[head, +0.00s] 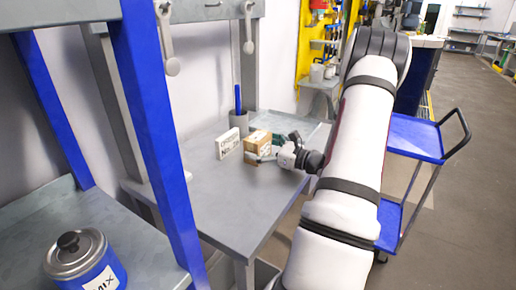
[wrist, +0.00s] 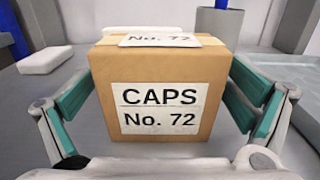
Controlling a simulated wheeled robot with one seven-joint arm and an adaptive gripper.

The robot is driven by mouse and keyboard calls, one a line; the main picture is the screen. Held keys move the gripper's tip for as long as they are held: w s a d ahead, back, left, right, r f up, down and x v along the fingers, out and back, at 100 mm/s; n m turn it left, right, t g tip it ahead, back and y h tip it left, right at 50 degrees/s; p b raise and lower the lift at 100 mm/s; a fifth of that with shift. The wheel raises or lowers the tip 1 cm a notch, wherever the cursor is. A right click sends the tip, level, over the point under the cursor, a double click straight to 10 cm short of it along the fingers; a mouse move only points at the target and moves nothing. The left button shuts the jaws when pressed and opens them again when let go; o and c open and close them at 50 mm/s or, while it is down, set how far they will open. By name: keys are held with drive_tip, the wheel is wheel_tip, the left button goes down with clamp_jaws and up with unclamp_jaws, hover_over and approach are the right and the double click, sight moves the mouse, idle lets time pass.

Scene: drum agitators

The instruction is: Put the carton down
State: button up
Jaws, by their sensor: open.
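The carton (head: 255,148) is a small brown box on the grey bench, near its back right part. In the wrist view the carton (wrist: 158,75) stands upright, with a white label reading CAPS No. 72 on its front and another label on top. My gripper (head: 275,150) is open around the carton.
A white lettered block (head: 228,143) stands just left of the carton. A grey cup (head: 239,121) with a blue rod stands behind. A blue post (head: 155,120) rises at the bench's left. A MIX tin (head: 80,262) sits front left. The bench's front is clear.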

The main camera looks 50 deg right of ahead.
drive_tip(key=shift+w, duration=0.3)
drive_tip(key=c, duration=1.5)
